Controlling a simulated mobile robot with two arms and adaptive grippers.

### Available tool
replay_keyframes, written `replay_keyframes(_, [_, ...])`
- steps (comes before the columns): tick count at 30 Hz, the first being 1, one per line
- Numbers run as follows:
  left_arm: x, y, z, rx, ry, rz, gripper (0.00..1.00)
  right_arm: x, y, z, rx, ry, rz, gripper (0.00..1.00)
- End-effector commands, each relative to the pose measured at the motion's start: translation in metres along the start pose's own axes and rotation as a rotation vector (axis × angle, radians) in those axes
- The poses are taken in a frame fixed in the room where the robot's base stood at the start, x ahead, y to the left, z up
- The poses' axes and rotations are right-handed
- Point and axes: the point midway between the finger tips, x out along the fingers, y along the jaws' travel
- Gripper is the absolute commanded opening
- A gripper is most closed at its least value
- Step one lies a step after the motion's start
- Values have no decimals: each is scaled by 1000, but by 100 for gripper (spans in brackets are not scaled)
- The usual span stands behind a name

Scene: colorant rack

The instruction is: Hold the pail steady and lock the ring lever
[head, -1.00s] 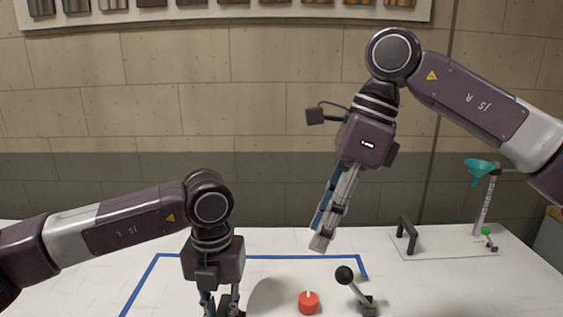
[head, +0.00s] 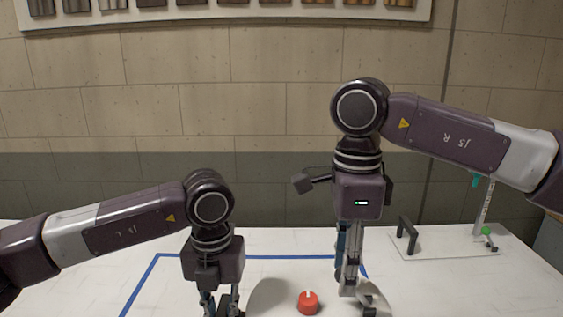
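The lever's dark base (head: 368,307) shows at the bottom edge; its shaft and black ball are hidden behind my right gripper (head: 347,290). This gripper points straight down at the lever's place, its fingers seen close together from the side. Whether it touches or grips the lever cannot be told. My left gripper (head: 221,305) points down at the bottom edge, fingers apart and tips cut off; what is between them is unclear. A red notched cap (head: 308,302) lies between the grippers. The pail is not clearly visible; a greyish rounded patch lies beside the cap.
A blue tape outline (head: 290,257) marks the white table (head: 60,290). At the back right, a pale plate (head: 450,250) carries a black handle (head: 407,235), a small green-knobbed lever (head: 487,231) and an upright ruler stand (head: 484,205). A sample board hangs on the wall.

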Motion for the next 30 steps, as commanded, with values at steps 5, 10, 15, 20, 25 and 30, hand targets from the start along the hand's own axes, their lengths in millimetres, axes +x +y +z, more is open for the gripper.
replay_keyframes(5, [0,0,0,-1,0,0,0,16,0,0,-1,0,2,38])
replay_keyframes(10, [0,0,0,-1,0,-1,0,20,0,0,-1,-1,-1,38])
replay_keyframes(15, [0,0,0,-1,0,-1,0,21,0,0,-1,-1,0,38])
replay_keyframes(20, [0,0,0,-1,0,-1,0,21,0,0,0,-1,0,28])
replay_keyframes(25, [0,0,0,0,0,-1,0,20,0,0,0,0,0,9])
replay_keyframes(30, [0,0,0,0,0,-1,0,20,0,0,0,0,0,0])
